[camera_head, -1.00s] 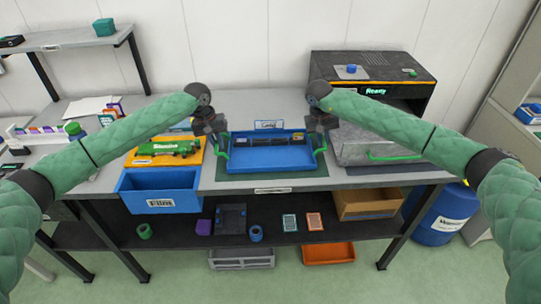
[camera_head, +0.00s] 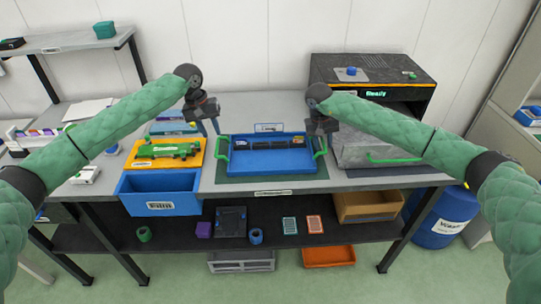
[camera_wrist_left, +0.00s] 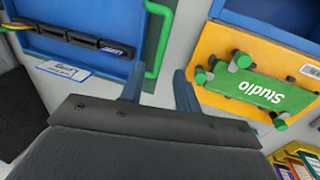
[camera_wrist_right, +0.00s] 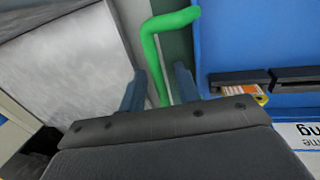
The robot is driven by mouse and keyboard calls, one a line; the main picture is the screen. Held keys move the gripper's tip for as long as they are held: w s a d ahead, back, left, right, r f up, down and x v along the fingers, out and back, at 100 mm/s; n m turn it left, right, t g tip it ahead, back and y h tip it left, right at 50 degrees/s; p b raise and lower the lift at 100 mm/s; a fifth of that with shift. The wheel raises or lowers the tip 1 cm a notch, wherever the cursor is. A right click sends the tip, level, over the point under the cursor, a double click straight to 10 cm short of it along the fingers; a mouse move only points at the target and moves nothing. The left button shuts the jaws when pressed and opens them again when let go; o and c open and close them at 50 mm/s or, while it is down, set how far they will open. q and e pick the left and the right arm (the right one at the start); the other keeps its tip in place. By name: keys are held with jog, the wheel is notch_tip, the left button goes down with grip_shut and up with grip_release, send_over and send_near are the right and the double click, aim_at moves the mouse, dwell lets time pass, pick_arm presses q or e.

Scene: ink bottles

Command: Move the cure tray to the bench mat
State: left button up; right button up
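The cure tray (camera_head: 270,165) is a blue tray with a green handle at each end and dark bars inside. It sits on the dark green bench mat (camera_head: 262,179), whose edge shows around it. My left gripper (camera_head: 217,130) is open and empty, above and left of the tray's left handle; the left wrist view shows that handle (camera_wrist_left: 157,42) outside the fingers. My right gripper (camera_head: 322,132) is at the right handle. In the right wrist view its fingers are apart, with the green handle (camera_wrist_right: 152,55) between them; contact cannot be told.
A yellow board (camera_head: 140,160) with a green "Studio" piece (camera_head: 172,152) and a blue bin (camera_head: 160,190) stand left of the tray. A dark oven-like unit (camera_head: 375,72) and a grey panel with a green handle (camera_head: 380,150) are on the right. A small label stand (camera_head: 268,127) is behind the tray.

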jog(key=shift+r, duration=0.1)
pick_arm(q)
jog(key=r, duration=0.2)
jog(key=a+r, duration=0.1)
jog(key=r, duration=0.1)
jog(key=shift+r, duration=0.2)
pick_arm(e)
notch_tip(320, 180, up, 12)
jog(key=a, duration=0.2)
jog(key=shift+a+f, duration=0.15)
jog(key=shift+f, duration=0.1)
